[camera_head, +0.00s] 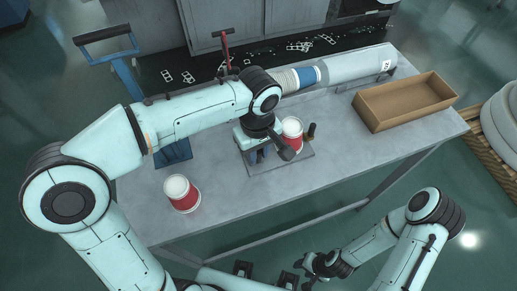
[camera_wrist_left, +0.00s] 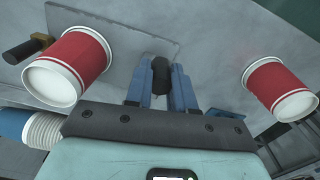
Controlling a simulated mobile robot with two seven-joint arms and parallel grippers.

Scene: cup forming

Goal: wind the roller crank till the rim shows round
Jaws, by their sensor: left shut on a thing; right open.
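A red-and-white paper cup (camera_head: 292,133) stands on a grey plate (camera_head: 303,164) on the table; in the left wrist view this cup (camera_wrist_left: 84,58) is at the left, its white end towards me. Beside it is a dark handle with a brass-coloured fitting (camera_head: 311,131), also in the left wrist view (camera_wrist_left: 25,49). My left gripper (camera_head: 258,156) is low over the plate, left of the cup. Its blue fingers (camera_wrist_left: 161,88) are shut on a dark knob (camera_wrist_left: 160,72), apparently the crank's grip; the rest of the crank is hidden. My right gripper (camera_head: 316,270) is open, in front of the table.
A second red-and-white cup (camera_head: 182,194) stands at the table's front left. Behind my left arm lie stacked cups (camera_head: 308,76) and a long grey cylinder (camera_head: 352,66). An open cardboard box (camera_head: 405,102) is at the right. The front-right tabletop is clear.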

